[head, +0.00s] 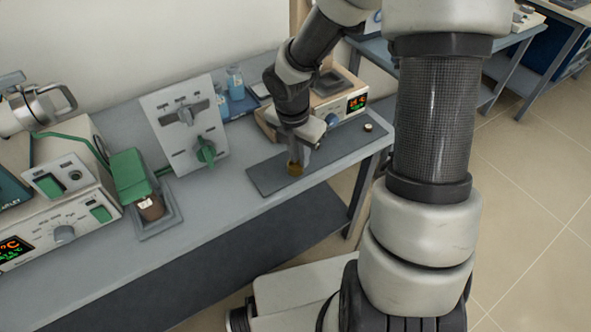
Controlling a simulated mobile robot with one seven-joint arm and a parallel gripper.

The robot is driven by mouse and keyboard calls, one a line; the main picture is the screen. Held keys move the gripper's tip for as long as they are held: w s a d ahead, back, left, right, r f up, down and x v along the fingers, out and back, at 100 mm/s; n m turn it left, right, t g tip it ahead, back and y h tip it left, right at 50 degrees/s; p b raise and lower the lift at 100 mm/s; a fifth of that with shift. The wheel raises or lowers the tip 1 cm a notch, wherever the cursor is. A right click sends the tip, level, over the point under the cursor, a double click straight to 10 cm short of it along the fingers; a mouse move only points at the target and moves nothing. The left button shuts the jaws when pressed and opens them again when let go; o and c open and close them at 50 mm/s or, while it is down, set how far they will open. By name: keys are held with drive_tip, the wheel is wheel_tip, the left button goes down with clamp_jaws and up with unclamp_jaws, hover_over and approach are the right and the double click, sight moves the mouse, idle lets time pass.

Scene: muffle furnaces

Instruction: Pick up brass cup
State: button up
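The brass cup (295,169) is a small brown-gold piece on the dark mat (268,179), near the front of the grey bench. My gripper (297,161) points down right at the cup, with its fingertips at the cup's upper part. The fingers are small in this view and partly overlap the cup. I cannot tell whether they are closed on it or only around it. The cup appears to be at the mat's surface; any small gap below it is too small to see.
A small dark round piece with a pale top (368,127) sits at the mat's right end. Behind my gripper stands a beige device with a lit display (356,103). Blue bottles (236,83), a white control panel (185,122) and a green-topped unit (132,178) are to the left.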

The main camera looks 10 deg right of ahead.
sight(301, 172)
drive_tip(key=f, duration=0.2)
drive_tip(key=f+b, duration=0.1)
drive_tip(key=shift+w+d+f, duration=0.2)
drive_tip(key=shift+w+f, duration=0.05)
drive_tip(key=shift+r, duration=0.1)
clamp_jaws()
